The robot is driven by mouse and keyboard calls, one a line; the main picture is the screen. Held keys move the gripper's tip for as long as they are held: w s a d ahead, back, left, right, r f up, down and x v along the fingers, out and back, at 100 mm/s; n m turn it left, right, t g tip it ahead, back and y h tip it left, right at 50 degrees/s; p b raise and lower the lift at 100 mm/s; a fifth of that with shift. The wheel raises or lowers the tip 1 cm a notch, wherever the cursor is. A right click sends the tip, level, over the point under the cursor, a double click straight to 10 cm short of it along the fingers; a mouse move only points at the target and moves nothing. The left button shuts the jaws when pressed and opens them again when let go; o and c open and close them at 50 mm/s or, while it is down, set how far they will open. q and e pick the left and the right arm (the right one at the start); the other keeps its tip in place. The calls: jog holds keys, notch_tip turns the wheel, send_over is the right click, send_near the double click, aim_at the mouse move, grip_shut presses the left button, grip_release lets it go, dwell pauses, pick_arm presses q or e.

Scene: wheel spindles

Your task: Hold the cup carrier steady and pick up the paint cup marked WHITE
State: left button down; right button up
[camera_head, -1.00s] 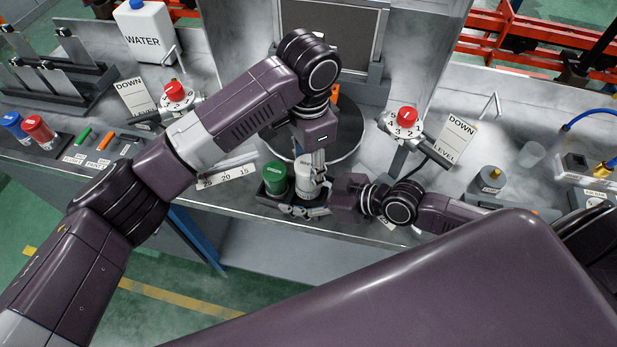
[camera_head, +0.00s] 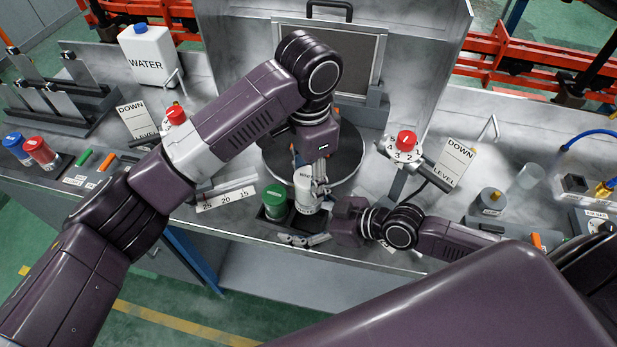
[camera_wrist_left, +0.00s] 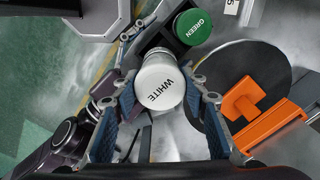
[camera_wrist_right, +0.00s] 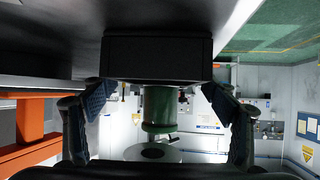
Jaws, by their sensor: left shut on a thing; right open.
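The white-lidded paint cup marked WHITE (camera_head: 303,190) is held upright in my left gripper (camera_head: 318,182). In the left wrist view its lid (camera_wrist_left: 160,86) sits between the blue finger pads. It appears raised beside the green-lidded cup (camera_head: 275,203), which stands in the dark cup carrier (camera_head: 262,214). In the left wrist view the carrier (camera_wrist_left: 164,38) shows behind the WHITE cup, next to the GREEN lid (camera_wrist_left: 192,26). My right gripper (camera_head: 304,240) is open at the carrier's front. In the right wrist view the carrier's dark wall (camera_wrist_right: 157,57) lies between its open fingers; contact is unclear.
A round turntable (camera_head: 345,165) lies behind the cups. A red-knobbed dial (camera_head: 405,143) stands to the right, another (camera_head: 176,115) to the left. A scale strip (camera_head: 228,198) lies left of the carrier. The bench's front edge is close to the carrier.

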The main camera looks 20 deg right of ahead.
jog(key=shift+s+d+r, duration=0.1)
jog(key=v, duration=1)
jog(key=shift+s+d, duration=0.2)
jog(key=shift+s+d+r, duration=0.35)
